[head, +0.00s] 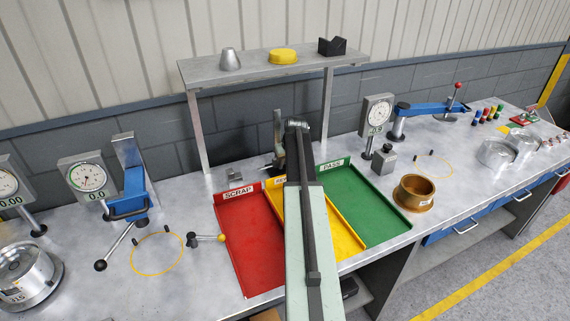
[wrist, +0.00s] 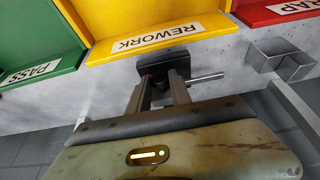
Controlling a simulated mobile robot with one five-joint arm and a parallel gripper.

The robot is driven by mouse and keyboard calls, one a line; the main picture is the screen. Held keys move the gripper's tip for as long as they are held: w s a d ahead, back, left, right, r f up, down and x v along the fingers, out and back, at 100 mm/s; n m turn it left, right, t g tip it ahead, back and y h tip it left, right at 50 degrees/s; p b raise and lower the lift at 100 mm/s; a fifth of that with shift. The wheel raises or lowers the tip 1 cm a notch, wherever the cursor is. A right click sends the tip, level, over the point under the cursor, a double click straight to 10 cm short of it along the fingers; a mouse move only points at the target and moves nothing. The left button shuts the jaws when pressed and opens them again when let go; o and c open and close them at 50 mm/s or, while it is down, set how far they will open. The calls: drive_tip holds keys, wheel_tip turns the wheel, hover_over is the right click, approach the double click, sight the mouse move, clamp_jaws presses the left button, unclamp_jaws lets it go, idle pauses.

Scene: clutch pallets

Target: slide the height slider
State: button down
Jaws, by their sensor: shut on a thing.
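The height slider (wrist: 165,62) is a dark block with a thin metal rod sticking out to the right in the wrist view. My gripper (wrist: 160,80) has its two fingers on the dark block and is shut on it. In the head view, the upright grey post of the height gauge (head: 277,128) stands behind the trays, just left of my arm's end. My arm hides my fingertips and part of the gauge there. The slider's exact height on the post cannot be told.
The red scrap tray (head: 245,240), yellow rework tray (head: 345,240) and green pass tray (head: 365,205) lie in front of the gauge. A raised shelf (head: 260,72) stands behind it. A small metal block (head: 235,175) is to the left. A brass ring (head: 414,193) sits right.

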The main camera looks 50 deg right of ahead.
wheel_tip(320, 180, up, 11)
drive_tip(key=p, duration=1)
drive_tip(key=shift+f+p, duration=0.2)
drive_tip(key=shift+p, duration=0.1)
drive_tip(key=c, duration=1.2)
unclamp_jaws()
drive_tip(key=p+v, duration=0.7)
drive_tip(key=shift+s+r, duration=0.15)
drive_tip(key=shift+r, duration=0.15)
